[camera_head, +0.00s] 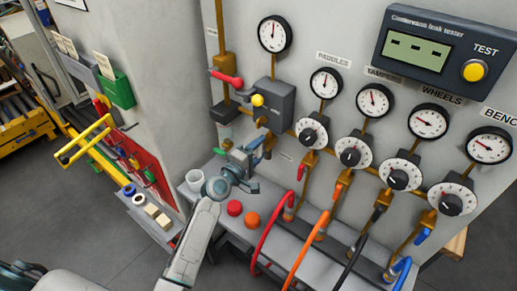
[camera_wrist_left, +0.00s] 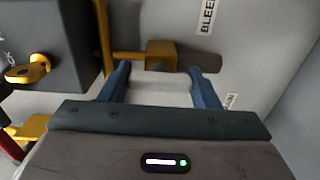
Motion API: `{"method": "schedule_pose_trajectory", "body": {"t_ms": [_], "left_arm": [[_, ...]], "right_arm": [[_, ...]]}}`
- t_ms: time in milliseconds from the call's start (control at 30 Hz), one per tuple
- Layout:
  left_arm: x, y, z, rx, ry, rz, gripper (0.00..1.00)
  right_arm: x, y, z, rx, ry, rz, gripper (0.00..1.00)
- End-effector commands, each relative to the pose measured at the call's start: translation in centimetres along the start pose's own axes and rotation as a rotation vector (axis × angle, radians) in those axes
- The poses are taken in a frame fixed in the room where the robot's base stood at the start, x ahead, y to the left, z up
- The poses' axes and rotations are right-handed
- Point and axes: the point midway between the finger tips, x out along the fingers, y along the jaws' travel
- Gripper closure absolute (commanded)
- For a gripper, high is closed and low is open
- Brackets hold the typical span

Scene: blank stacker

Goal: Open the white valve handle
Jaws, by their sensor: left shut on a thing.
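The white valve handle (camera_wrist_left: 160,88) lies between the blue fingers of my left gripper (camera_wrist_left: 161,84) in the left wrist view. The gripper is shut on it. A brass valve body (camera_wrist_left: 161,54) with a grey end piece sits just beyond the fingertips. In the head view my left gripper (camera_head: 262,146) is at the lower left of the panel, below the grey box (camera_head: 270,103). The handle is hard to make out there behind the gripper. My right gripper is not in view.
A red lever (camera_head: 227,78) and a yellow knob (camera_head: 257,100) are above the gripper. A white cup (camera_head: 195,181) and red and orange caps (camera_head: 235,208) stand close by on the bench. Several coloured hoses (camera_head: 302,240) hang to the right.

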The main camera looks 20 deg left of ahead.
Motion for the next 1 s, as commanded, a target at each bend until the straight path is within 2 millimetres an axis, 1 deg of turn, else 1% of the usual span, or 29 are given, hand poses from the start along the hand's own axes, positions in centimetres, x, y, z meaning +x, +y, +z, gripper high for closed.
{"method": "schedule_pose_trajectory", "body": {"t_ms": [200, 567, 600, 667, 700, 1000], "left_arm": [[-0.03, -0.12, 0.02, -0.033, 0.0, -0.002, 0.66], [-0.03, -0.15, 0.03, -0.037, 0.0, -0.002, 0.66], [-0.03, -0.15, 0.03, -0.037, 0.0, -0.002, 0.42], [-0.03, -0.15, 0.03, -0.037, 0.0, -0.002, 0.3], [-0.03, -0.14, 0.02, -0.036, 0.0, -0.002, 0.22], [-0.13, -0.09, 0.0, -0.034, 0.0, -0.001, 0.22]], "right_arm": [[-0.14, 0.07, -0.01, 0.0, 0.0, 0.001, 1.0], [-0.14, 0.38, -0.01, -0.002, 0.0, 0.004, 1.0], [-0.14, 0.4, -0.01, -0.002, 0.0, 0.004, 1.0], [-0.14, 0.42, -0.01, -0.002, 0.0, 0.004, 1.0], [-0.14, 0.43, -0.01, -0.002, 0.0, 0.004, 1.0], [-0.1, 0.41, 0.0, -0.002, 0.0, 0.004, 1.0]]}}
